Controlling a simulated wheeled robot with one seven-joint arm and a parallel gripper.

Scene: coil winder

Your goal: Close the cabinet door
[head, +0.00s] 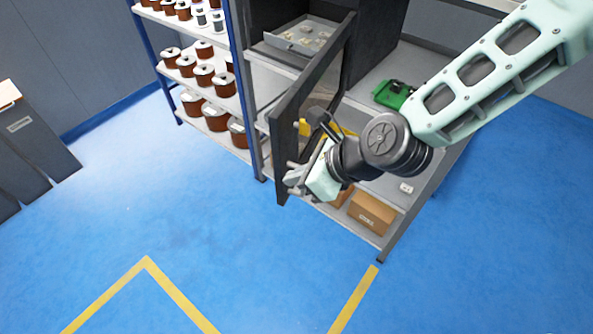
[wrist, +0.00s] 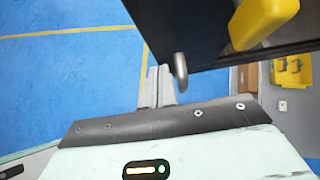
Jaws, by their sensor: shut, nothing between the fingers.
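The cabinet door (head: 284,150) is a dark frame with a see-through pane. It stands open, swung out from the dark cabinet (head: 262,15) toward the head camera. In the wrist view the dark door panel (wrist: 200,38) fills the upper right, with a yellow handle-like part (wrist: 262,20) on it. My gripper (head: 291,182) is shut and empty, at the right side of the door near its lower free edge. Its fingers (wrist: 160,86) point past the door in the wrist view. I cannot tell whether they touch it. A grey tray (head: 300,38) shows inside the cabinet.
A shelf rack (head: 245,90) with copper-coloured spools stands left of the cabinet. A bench with a lower shelf is at the right, holding a cardboard box (head: 371,213) and a green object (head: 391,94). The blue floor in front, with yellow lines (head: 180,297), is clear.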

